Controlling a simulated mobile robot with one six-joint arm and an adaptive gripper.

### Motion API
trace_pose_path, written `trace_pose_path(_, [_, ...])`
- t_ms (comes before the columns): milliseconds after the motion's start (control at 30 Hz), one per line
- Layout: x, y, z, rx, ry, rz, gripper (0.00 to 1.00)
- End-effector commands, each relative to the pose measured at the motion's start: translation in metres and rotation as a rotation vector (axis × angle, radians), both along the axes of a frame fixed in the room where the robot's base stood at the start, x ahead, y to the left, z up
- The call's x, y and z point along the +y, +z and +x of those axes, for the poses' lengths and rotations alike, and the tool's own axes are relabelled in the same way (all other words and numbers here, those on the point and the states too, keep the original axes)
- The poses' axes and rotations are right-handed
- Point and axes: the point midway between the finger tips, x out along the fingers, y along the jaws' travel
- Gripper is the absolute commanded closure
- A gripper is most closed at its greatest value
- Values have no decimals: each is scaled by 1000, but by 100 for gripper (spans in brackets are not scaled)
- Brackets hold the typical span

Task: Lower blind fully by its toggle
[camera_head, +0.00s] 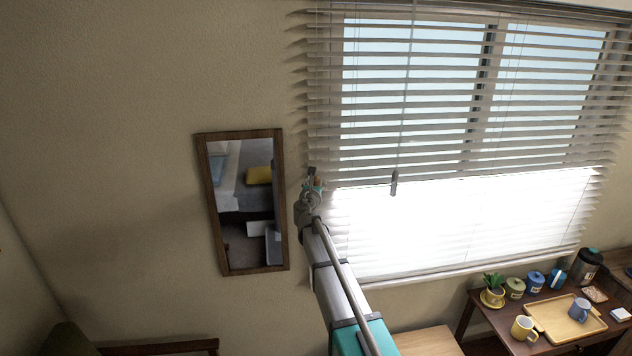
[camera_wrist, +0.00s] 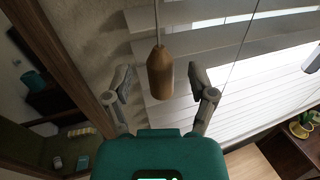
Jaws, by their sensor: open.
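The slatted blind (camera_head: 420,150) hangs over the window at the upper right. Its upper slats are tilted with gaps between them; glare washes out the lower part, so I cannot tell where its bottom edge is. A wooden toggle (camera_wrist: 160,75) hangs from a cord in the wrist view. My gripper (camera_head: 312,184) is by the blind's left edge in the head view. In the wrist view my gripper (camera_wrist: 161,88) is open, its fingers on either side of the toggle with gaps at both sides. Whether the toggle lies at fingertip depth is unclear.
A grey wand end (camera_head: 394,183) hangs in front of the blind, right of my gripper. A framed mirror (camera_head: 240,200) is on the wall close to its left. A desk (camera_head: 490,318) at the lower right carries a tray (camera_head: 555,335), mugs, a plant and jars.

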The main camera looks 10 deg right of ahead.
Motion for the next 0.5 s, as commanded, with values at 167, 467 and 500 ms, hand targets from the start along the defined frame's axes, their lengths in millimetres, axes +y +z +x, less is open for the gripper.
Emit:
trace_pose_path(167, [9, 0, -32, 0, 1, 0, 28])
trace_pose_path(467, [23, 0, -73, 0, 0, 0, 28])
trace_pose_path(500, [25, 0, -77, 0, 1, 0, 28])
